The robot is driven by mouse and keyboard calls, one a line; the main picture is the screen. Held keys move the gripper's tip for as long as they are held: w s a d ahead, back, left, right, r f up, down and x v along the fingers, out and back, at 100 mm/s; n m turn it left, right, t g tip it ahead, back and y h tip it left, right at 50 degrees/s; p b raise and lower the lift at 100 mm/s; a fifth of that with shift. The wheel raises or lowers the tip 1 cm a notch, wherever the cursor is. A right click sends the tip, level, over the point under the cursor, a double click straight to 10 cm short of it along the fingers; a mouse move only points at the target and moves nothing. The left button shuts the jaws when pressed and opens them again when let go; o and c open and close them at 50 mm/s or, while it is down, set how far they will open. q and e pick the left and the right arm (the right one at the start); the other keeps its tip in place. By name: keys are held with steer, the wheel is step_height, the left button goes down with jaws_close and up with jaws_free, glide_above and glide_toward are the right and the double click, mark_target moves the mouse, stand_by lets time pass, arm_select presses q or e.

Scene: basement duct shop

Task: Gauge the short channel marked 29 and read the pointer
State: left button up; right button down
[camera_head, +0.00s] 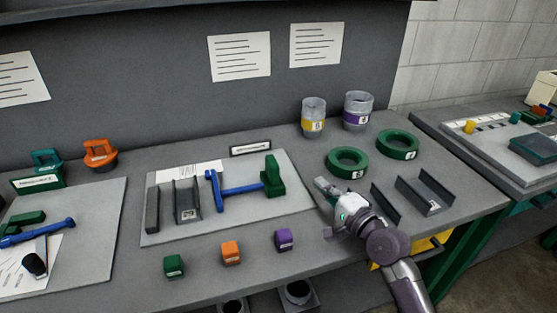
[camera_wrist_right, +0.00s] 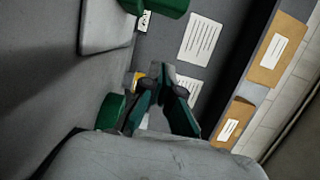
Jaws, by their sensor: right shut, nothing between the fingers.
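A short grey U-shaped channel (camera_head: 187,205) with a small white label stands on the light grey board (camera_head: 160,235); the number is too small to read. A second, longer-looking grey channel (camera_head: 424,194), also labelled, lies at the right of the bench. A blue gauge-like tool (camera_head: 240,190) with a green block (camera_head: 272,176) at its right end lies just right of the short channel. I cannot make out a pointer. My right gripper (camera_head: 323,186) is shut and empty, just off the board's right edge; its fingers show in the wrist view (camera_wrist_right: 165,82). My left gripper is not in view.
Two green rings (camera_head: 347,174) (camera_head: 398,156) and two grey cans with yellow (camera_head: 313,127) and purple (camera_head: 357,124) bands stand beyond my right gripper. Green (camera_head: 174,266), orange (camera_head: 231,253) and purple (camera_head: 283,240) blocks line the front. A wall rises behind.

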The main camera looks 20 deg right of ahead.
mark_target(272, 174)
steer(key=shift+w, duration=0.3)
steer(key=shift+w+a+r, duration=0.1)
steer(key=shift+w+r, duration=0.1)
steer(key=x, duration=0.2)
steer(key=shift+w+a+r, duration=0.1)
steer(key=shift+w+r, duration=0.05)
steer(key=shift+w, duration=0.25)
steer(key=x, duration=0.5)
steer(key=shift+w+a, duration=0.15)
steer(key=shift+w, duration=0.2)
steer(key=a+p, duration=0.1)
steer(key=a, duration=0.2)
steer(key=shift+s+a+p, duration=0.15)
steer(key=shift+p, duration=0.25)
steer(key=shift+a+f, duration=0.25)
steer(key=shift+a, duration=0.05)
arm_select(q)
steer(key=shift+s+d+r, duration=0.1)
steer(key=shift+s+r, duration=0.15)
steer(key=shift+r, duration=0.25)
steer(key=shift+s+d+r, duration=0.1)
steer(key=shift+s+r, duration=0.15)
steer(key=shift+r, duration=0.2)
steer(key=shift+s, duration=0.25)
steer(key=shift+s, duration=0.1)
arm_select(e)
steer(key=shift+a, duration=0.1)
